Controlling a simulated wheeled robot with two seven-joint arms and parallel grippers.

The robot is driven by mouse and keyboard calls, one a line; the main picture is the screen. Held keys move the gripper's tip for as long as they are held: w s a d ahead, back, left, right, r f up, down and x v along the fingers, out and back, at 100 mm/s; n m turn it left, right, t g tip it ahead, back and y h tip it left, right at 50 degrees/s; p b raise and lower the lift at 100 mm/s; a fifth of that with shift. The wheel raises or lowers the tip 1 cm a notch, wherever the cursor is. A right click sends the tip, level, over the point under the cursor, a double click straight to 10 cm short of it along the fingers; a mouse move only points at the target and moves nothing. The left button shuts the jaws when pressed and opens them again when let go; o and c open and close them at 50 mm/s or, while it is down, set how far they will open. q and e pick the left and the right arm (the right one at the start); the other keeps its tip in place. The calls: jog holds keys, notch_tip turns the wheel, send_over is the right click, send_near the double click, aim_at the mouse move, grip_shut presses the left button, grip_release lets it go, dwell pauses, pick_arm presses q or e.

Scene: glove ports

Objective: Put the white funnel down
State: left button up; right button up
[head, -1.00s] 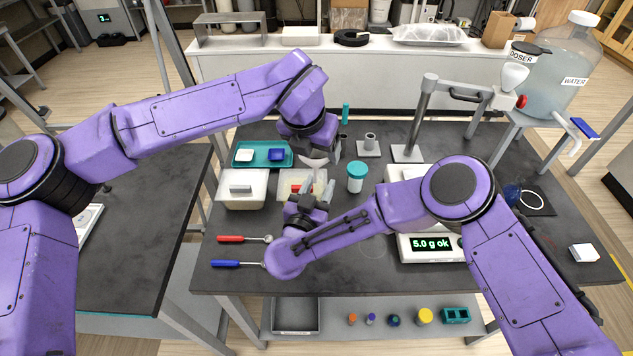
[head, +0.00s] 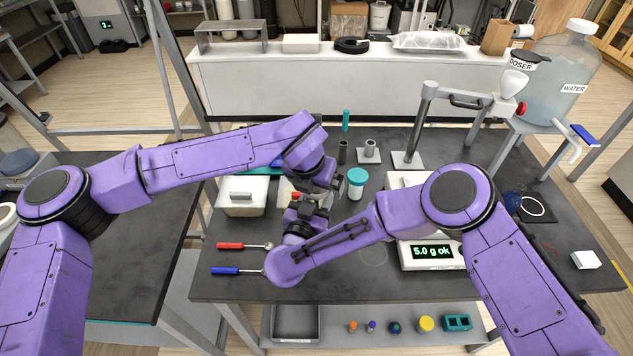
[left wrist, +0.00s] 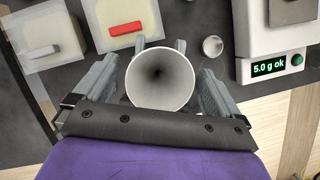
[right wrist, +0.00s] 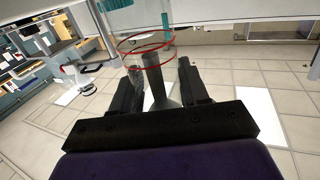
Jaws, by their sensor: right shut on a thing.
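The white funnel (left wrist: 160,82) shows in the left wrist view, its wide mouth facing the camera. It sits between the two fingers of my left gripper (head: 325,184), which stand wide apart with gaps on both sides of the rim. In the head view my arms hide the funnel. My right gripper (head: 306,208) is close under the left one. I cannot tell whether the funnel touches the cylinder.
A white-lidded box (head: 243,196) and a box with a red handle (left wrist: 125,28) stand close left and behind. A teal-capped jar (head: 356,184) and the scale reading 5.0 g ok (head: 431,252) stand right. Red (head: 243,246) and blue-handled (head: 238,271) tools lie in front.

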jog(key=o, duration=1.2)
jog(key=shift+c, duration=0.2)
pick_arm(q)
jog(key=v, duration=1.2)
pick_arm(e)
jog(key=v, duration=1.2)
pick_arm(q)
jog(key=shift+w+d, duration=0.1)
jog(key=shift+d, duration=0.05)
